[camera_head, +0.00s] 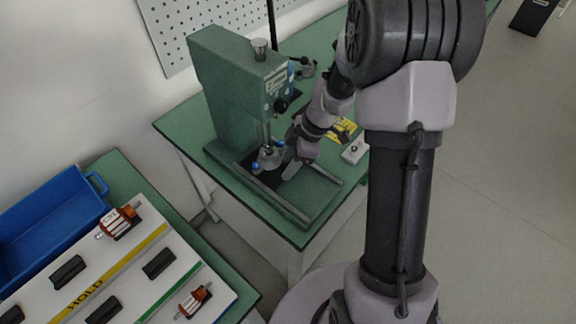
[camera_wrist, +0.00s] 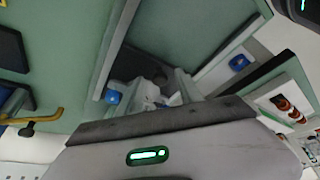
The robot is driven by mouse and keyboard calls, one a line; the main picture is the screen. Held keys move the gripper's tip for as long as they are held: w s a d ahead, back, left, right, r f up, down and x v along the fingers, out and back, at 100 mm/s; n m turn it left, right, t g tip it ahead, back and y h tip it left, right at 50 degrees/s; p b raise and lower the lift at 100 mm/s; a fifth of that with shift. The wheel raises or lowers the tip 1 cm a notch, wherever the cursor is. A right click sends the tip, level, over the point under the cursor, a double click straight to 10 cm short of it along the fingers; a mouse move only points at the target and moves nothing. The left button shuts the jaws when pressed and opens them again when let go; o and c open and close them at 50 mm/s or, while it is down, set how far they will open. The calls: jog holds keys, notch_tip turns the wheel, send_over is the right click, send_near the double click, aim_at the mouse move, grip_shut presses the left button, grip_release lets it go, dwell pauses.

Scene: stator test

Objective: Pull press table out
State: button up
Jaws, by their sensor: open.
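The green press (camera_head: 222,75) stands on a green workbench, its ram pointing down over the press table. The press table (camera_head: 264,170) is a dark plate low between two rails, with a round metal fixture (camera_head: 268,157) and blue knobs on it. It sits back under the press head, with bare rails in front. My gripper (camera_head: 293,163) is open at the right side of the fixture, low over the plate; whether it touches anything is unclear.
A board (camera_head: 215,286) with orange-and-white parts and black blocks lies on another bench at lower left, beside a blue bin (camera_head: 45,232). A yellow label (camera_head: 343,130) and a small pale box (camera_head: 355,149) lie right of the press. Floor is open at right.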

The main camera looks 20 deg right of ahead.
jog(key=shift+c, duration=0.2)
grip_shut()
dwell(1.3)
